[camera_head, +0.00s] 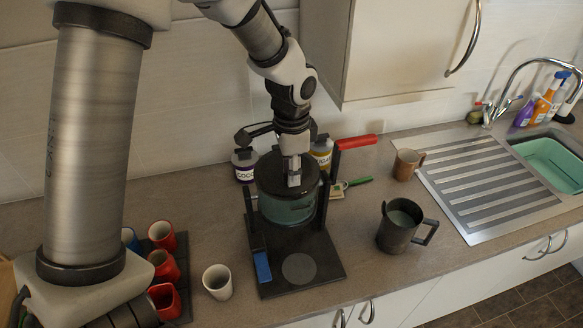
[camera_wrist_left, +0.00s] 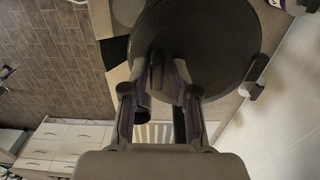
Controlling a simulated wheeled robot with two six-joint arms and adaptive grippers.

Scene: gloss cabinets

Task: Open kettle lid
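The kettle (camera_head: 288,209) has a green see-through body and stands in a black frame on the counter. Its round dark lid (camera_head: 271,178) lies flat on top; it also fills the upper middle of the left wrist view (camera_wrist_left: 215,35). My left gripper (camera_head: 294,181) points straight down at the middle of the lid. In the left wrist view its fingertips (camera_wrist_left: 159,72) are on either side of the lid's small dark knob (camera_wrist_left: 157,65). I cannot tell whether they press on the knob. My right gripper is not in view.
A dark jug (camera_head: 397,232) stands right of the kettle and a white cup (camera_head: 217,282) left of it. Red cups (camera_head: 165,265) stand further left. Labelled jars (camera_head: 244,163) are close behind the kettle. A wall cabinet (camera_head: 390,45) hangs beside my arm.

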